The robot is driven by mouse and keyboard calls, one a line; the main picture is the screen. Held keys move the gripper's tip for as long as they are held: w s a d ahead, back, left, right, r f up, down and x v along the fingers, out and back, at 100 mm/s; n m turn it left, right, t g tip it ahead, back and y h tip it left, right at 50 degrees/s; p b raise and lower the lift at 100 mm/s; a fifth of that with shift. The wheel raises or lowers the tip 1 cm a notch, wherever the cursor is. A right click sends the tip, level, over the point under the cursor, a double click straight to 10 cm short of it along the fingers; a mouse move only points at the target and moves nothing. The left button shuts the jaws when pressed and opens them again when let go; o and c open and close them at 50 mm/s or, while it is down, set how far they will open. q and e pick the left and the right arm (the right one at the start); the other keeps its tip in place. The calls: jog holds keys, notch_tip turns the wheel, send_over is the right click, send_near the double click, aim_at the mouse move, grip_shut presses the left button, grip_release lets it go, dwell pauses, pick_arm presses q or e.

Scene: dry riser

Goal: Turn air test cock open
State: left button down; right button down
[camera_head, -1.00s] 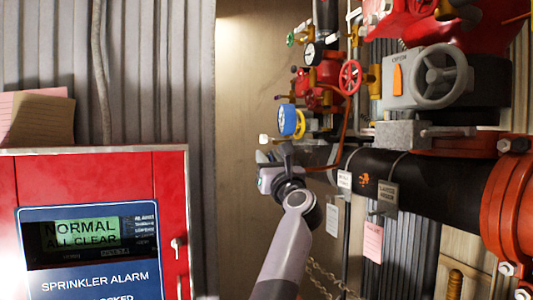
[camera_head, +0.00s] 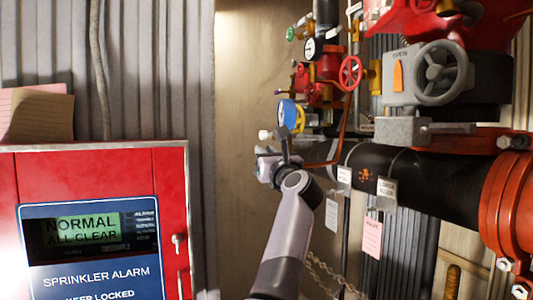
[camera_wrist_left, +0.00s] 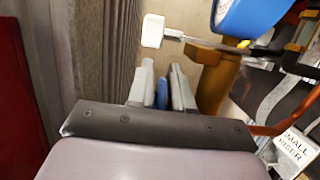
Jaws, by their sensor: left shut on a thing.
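My left gripper (camera_head: 265,157) is beside the small valve cluster at the near end of the black pipe. In the left wrist view its two grey fingers (camera_wrist_left: 161,78) are shut on a narrow blue handle (camera_wrist_left: 162,95), which looks like the air test cock's lever. Only a small part of the handle shows; the fingers and wrist hide the rest, and its cock body cannot be made out. A brass fitting (camera_wrist_left: 214,80) stands just right of the fingers. A white-ended lever (camera_wrist_left: 152,31) lies just beyond the fingertips. My right gripper is not in view.
Red valves, a grey handwheel (camera_head: 441,73) and the black pipe (camera_head: 430,205) with hanging tags crowd the right. A red alarm cabinet (camera_head: 172,215) stands at left. Bare wall lies between.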

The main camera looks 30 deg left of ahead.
pick_arm(q)
jog(key=shift+a+f+g+h, duration=0.1)
jog(key=shift+f+g+h, duration=0.05)
jog(key=shift+g+h, duration=0.65)
jog(key=c, duration=1.4)
grip_release()
